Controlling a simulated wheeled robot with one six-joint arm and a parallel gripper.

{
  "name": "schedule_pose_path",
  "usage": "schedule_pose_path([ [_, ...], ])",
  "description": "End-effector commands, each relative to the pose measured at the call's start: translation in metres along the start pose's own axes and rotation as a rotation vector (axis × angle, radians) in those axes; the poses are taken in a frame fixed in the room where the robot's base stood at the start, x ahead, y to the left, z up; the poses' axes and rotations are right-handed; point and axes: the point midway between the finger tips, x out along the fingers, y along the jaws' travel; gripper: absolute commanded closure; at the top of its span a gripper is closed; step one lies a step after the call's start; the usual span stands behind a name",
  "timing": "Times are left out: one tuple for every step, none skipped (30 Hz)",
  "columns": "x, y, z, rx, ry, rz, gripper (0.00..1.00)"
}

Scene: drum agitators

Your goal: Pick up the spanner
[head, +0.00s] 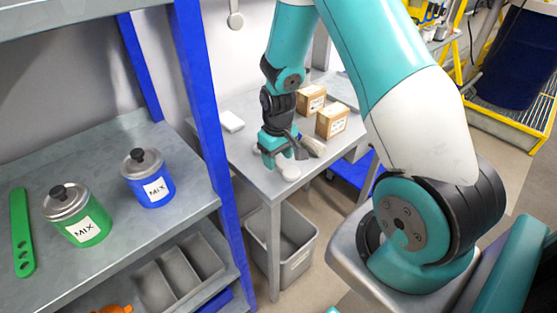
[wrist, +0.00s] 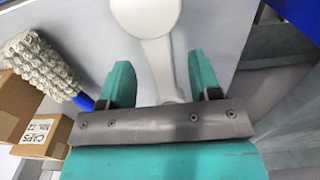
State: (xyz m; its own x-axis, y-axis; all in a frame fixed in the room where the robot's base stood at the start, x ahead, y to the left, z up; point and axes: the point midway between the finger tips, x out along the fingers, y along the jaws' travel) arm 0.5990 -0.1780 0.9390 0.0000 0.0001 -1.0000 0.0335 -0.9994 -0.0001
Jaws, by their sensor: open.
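A pale grey-white tool (wrist: 146,18), which looks like the spanner, lies on the grey table with its broad rounded end away from my gripper (wrist: 159,78). Its narrower shank runs down between my two teal fingers. The fingers are open, with a visible gap on either side of the shank. The near end of the tool is hidden behind the gripper's grey plate. In the head view my gripper (head: 279,154) is low over the table's front part, and the tool's pale rounded end (head: 290,173) shows just beside it.
A pale-bristled brush (wrist: 40,62) with a blue handle lies close by. Two cardboard boxes (head: 332,121) stand behind it on the table (head: 240,150). A small white block (head: 231,121) lies at left. The shelf holds green (head: 78,216) and blue (head: 148,178) MIX cans and a green holed bar (head: 22,232).

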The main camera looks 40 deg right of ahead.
Motion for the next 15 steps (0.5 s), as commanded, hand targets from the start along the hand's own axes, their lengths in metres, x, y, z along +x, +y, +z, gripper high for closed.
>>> schedule_pose_path([
  [0.0053,-0.0003,0.0007,0.0,-0.003,-0.001,0.43],
  [0.0081,-0.0003,0.0008,0.0,-0.003,-0.001,0.43],
  [0.0108,-0.0003,0.0006,0.0,-0.002,0.0,0.43],
  [0.012,-0.0003,0.0005,0.0,-0.001,0.0,0.43],
  [0.0129,-0.0002,0.0004,0.0,0.0,0.0,0.43],
  [0.0135,-0.0003,0.0003,0.0,0.0,0.0,0.43],
  [0.0136,-0.0003,0.0003,0.0,0.0,0.0,0.43],
  [0.0136,-0.0003,0.0002,0.0,0.001,0.0,0.43],
  [0.0136,-0.0003,0.0002,0.0,0.001,0.0,0.43],
  [0.0135,-0.0003,0.0002,0.0,0.001,0.0,0.43],
  [0.0135,-0.0003,0.0002,0.0,0.0,0.0,0.43],
  [0.0135,-0.0003,0.0002,0.0,0.0,0.0,0.52],
  [0.0135,-0.0003,0.0002,0.0,0.0,0.0,0.59],
  [0.0134,-0.0003,0.0002,0.0,0.0,0.0,0.66],
  [0.0134,-0.0003,0.0002,0.0,0.0,0.0,0.75],
])
